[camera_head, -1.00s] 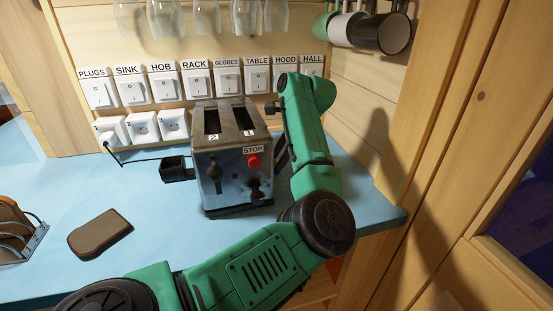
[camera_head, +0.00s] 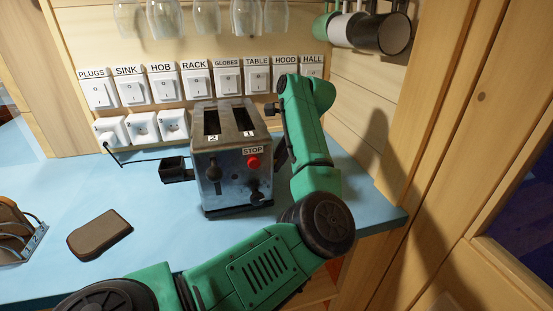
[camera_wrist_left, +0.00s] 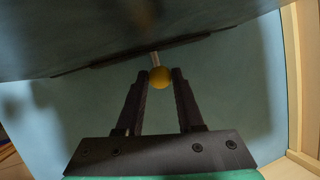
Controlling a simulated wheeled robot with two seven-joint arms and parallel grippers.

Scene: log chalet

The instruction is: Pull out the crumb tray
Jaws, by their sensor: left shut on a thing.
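The metal toaster (camera_head: 232,170) stands upright on the blue counter, with two top slots marked 2 and 1, a red STOP button (camera_head: 253,162) and dark knobs on its front. My left arm reaches round to its right side, where the left gripper (camera_head: 281,152) is mostly hidden behind my own arm. In the left wrist view, the left gripper (camera_wrist_left: 160,79) is shut on a yellow ball knob (camera_wrist_left: 160,77). The knob sits on a thin rod at the low edge of the toaster's dark side (camera_wrist_left: 100,35). The crumb tray itself cannot be made out.
A black box-like part (camera_head: 173,169) juts from the toaster's left side. A cord runs to the sockets (camera_head: 143,126) below labelled switches. A brown slab (camera_head: 100,235) and a rack (camera_head: 22,232) lie left. Mugs (camera_head: 380,33) and glasses (camera_head: 165,18) hang above. A wood wall stands right.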

